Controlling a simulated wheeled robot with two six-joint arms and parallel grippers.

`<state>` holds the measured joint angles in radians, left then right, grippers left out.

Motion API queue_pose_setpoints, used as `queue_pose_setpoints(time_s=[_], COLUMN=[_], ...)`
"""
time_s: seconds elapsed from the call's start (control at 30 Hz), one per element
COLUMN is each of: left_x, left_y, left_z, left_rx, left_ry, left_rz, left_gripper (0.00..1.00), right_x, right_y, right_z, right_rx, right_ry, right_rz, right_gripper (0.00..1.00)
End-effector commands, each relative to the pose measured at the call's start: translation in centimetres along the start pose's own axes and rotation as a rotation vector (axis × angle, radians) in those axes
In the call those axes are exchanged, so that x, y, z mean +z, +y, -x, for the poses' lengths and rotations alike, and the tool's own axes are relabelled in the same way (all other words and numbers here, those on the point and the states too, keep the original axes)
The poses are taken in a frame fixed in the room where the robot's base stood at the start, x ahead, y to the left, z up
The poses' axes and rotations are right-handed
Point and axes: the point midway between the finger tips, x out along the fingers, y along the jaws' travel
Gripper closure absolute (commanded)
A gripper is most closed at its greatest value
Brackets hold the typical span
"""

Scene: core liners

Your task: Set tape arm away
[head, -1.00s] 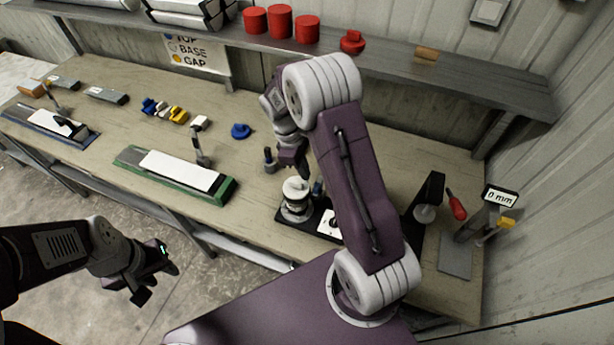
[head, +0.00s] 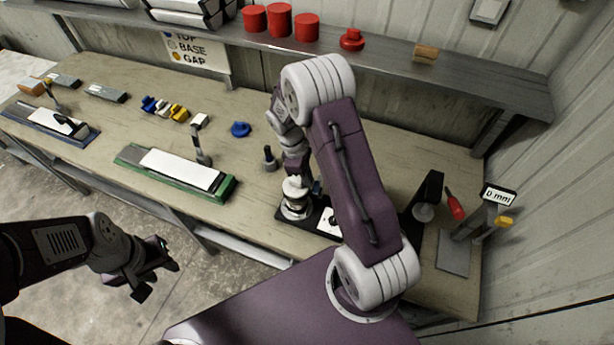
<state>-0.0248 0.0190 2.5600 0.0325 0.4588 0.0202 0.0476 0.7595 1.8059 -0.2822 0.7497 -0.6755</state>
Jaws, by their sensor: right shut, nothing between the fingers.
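A white-topped round fixture (head: 296,208) stands on a black base near the front edge of the bench, with a white plate (head: 329,222) beside it. A small blue part shows just right of the fixture, partly hidden by my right arm. I cannot tell which part here is the tape arm. My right gripper (head: 295,179) points down, shut and empty, at the top of the fixture; whether it touches is too small to tell. My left gripper (head: 160,281) hangs over the floor in front of the bench, its fingers apart and empty.
A green tray (head: 215,194) with a white strip lies left of the fixture. A dark peg-like tool (head: 270,160) and a blue knob (head: 240,129) stand behind.

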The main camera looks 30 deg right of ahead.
Motion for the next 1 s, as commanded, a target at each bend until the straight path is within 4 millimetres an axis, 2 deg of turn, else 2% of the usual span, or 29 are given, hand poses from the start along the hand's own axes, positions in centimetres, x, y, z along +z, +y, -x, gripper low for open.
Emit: queue_pose_setpoints(time_s=[0.47, 1.0], left_x=[0.0, -0.1], left_y=[0.0, 0.0], left_z=[0.3, 0.9], left_rx=[0.0, 0.0], left_ry=[0.0, 0.0], left_rz=[0.0, 0.0], left_gripper=[0.64, 0.64], right_x=[0.8, 3.5], right_y=[-0.4, -0.9], right_z=[-0.1, -0.8], right_rx=[0.029, 0.143], right_ry=[-0.002, -0.001], right_rz=[0.126, 0.584], right_gripper=[1.0, 1.0])
